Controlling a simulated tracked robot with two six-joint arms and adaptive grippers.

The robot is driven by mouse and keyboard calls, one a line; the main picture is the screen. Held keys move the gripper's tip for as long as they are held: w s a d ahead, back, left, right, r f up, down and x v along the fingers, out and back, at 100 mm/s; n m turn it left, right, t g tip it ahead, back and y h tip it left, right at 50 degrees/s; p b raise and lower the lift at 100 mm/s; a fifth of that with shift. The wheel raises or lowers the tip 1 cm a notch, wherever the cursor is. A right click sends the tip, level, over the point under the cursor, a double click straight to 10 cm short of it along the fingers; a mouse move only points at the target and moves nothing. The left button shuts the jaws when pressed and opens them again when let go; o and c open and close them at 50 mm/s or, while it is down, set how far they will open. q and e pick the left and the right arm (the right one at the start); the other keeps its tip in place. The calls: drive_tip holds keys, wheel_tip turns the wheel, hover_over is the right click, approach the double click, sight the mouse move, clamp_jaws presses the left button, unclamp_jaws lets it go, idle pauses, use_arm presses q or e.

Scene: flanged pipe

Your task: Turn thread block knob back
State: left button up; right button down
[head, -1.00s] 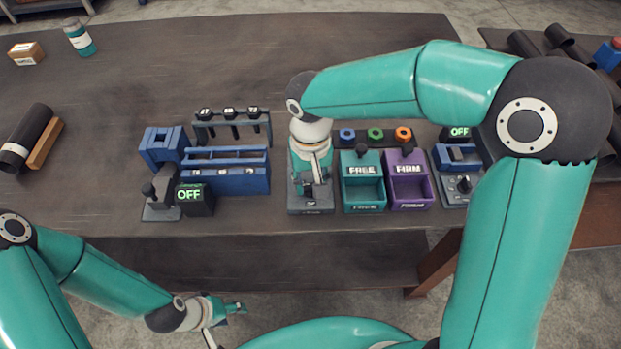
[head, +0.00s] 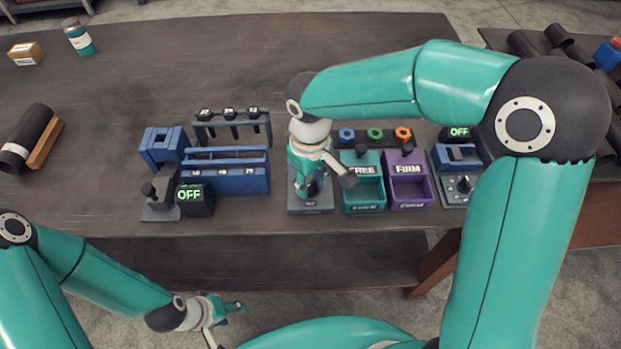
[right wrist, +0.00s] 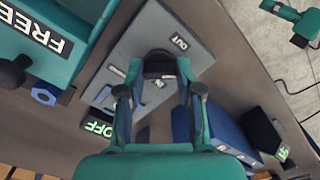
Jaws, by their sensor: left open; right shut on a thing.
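The thread block is a grey plate (head: 311,209) near the table's front edge, left of the FREE bin; its plate also shows in the right wrist view (right wrist: 195,55), with "OUT" and "IN" labels. Its dark round knob (right wrist: 158,64) sits between the fingers of my right gripper (right wrist: 157,78), which is shut on it from above. In the head view the right gripper (head: 309,188) hides most of the block and the knob. My left gripper (head: 232,308) is open and empty, low in front of the table, away from the block.
The teal FREE bin (head: 364,198) and purple FIRM bin (head: 409,190) stand right of the block. A blue rack (head: 240,181) and a black OFF display (head: 195,204) stand to its left. The table's back middle is clear.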

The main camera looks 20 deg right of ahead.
sight(310, 184)
drive_tip(key=shift+r+n, duration=0.1)
drive_tip(key=shift+n, duration=1.5)
drive_tip(key=c, duration=0.8)
unclamp_jaws()
drive_tip(key=shift+o, duration=0.2)
wheel_tip(310, 184, up, 12)
